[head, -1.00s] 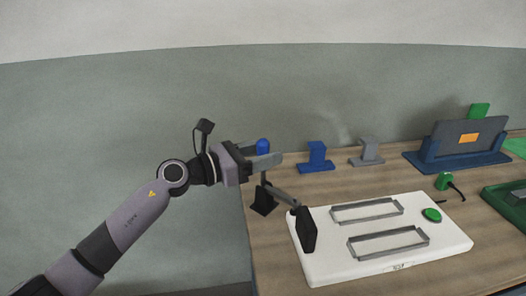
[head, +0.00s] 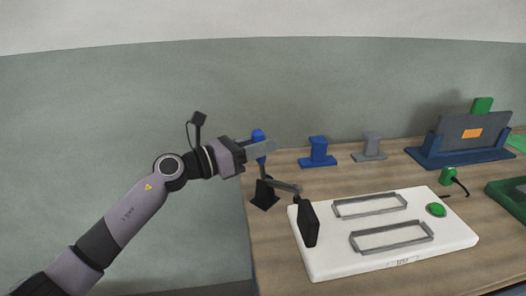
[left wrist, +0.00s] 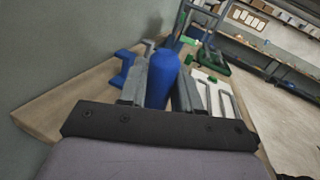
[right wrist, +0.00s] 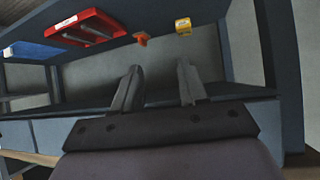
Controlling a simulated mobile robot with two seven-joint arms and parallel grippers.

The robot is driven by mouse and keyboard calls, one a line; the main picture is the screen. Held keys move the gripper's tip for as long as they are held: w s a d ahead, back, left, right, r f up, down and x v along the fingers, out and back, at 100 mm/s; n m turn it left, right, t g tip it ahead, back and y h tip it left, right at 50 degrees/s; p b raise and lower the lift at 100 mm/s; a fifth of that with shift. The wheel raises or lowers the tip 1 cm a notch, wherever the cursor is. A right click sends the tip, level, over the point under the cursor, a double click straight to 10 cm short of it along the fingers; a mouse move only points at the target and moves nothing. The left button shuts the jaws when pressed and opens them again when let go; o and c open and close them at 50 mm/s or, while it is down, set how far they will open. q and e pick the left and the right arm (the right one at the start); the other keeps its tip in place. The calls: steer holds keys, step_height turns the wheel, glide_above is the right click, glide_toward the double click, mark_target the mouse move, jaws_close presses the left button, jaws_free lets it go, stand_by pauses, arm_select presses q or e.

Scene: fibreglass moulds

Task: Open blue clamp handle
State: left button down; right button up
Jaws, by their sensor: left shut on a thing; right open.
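The blue clamp handle (head: 258,136) stands upright at the back left of the table, above a black clamp base (head: 264,194). A dark clamp arm with a black pad (head: 308,223) reaches to the white board's left edge. My left gripper (head: 262,148) is shut on the blue handle. In the left wrist view the blue handle (left wrist: 163,80) sits between the two fingers (left wrist: 162,85). My right gripper (right wrist: 157,90) is open and empty in the right wrist view, facing a shelf unit, away from the clamp.
A white board (head: 450,234) with two grey rectangular frames and a green button (head: 436,210) lies on the wooden table. Behind it stand a blue stand (head: 318,153), a grey stand (head: 370,147) and a blue holder (head: 460,155). A green tray (head: 508,196) is at right.

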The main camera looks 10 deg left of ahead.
arm_select(q)
steer(key=w+a+f+n+t+b, duration=0.2)
steer(key=a+f+n+t+b, duration=0.2)
steer(key=n+b, duration=0.3)
steer(key=a+n, duration=0.1)
steer(key=n, duration=0.2)
steer(key=shift+w+a+f+n, duration=0.15)
steer(key=shift+w+a+n, duration=0.05)
steer(key=shift+w+n, duration=0.2)
steer(key=shift+t, duration=0.3)
steer(key=c, duration=0.9)
jaws_free()
steer(key=shift+o, duration=0.2)
steer(key=v, duration=0.7)
steer(key=shift+b, duration=0.45)
